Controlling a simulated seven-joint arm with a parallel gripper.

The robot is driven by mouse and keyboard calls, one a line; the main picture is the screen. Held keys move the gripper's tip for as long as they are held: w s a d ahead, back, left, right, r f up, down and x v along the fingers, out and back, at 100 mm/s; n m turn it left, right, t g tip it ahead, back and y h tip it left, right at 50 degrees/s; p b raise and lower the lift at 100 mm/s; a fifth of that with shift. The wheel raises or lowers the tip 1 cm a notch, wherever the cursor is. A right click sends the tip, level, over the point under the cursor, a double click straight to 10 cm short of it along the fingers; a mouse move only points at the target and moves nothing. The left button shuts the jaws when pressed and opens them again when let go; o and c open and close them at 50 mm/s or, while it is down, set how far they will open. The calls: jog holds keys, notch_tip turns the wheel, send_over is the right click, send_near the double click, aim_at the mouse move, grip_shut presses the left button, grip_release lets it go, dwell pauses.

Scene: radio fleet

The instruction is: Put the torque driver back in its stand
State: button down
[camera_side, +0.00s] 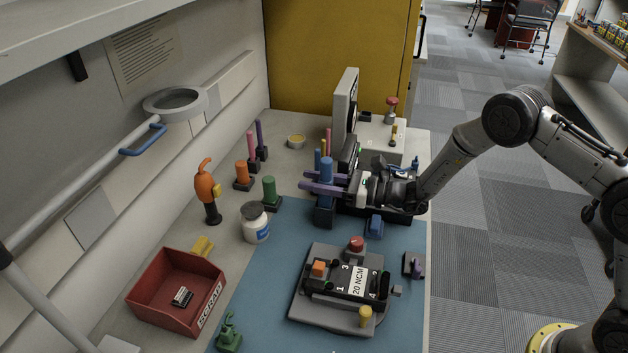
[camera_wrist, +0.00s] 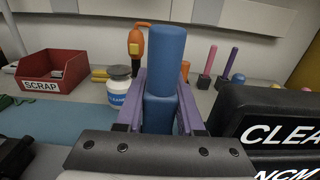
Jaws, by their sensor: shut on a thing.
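The torque driver appears to be the thing with the blue cylindrical handle (camera_side: 326,168), which also fills the middle of the wrist view (camera_wrist: 168,55). My gripper (camera_side: 318,184) is shut on it, with a purple finger on either side, and the handle stands about upright. A dark blue block-like stand (camera_side: 323,215) is directly below the handle in the side view. The fingers cover where handle and stand meet, so I cannot tell whether the driver is seated. A blue part (camera_wrist: 160,112) shows under the handle between the fingers in the wrist view.
Orange (camera_side: 242,172) and green (camera_side: 270,189) handles stand in blocks to the left, near an orange tool (camera_side: 207,190) and white jar (camera_side: 255,224). A red SCRAP bin (camera_side: 150,312) is front left. A fixture (camera_side: 330,318) lies on the blue mat (camera_side: 265,290). A black display (camera_wrist: 270,125) is close right.

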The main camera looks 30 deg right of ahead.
jog(key=c, duration=0.8)
grip_release()
jog(key=shift+f, duration=0.1)
jog(key=v, duration=1.2)
jog(key=shift+r, duration=0.2)
jog(key=shift+r, duration=0.1)
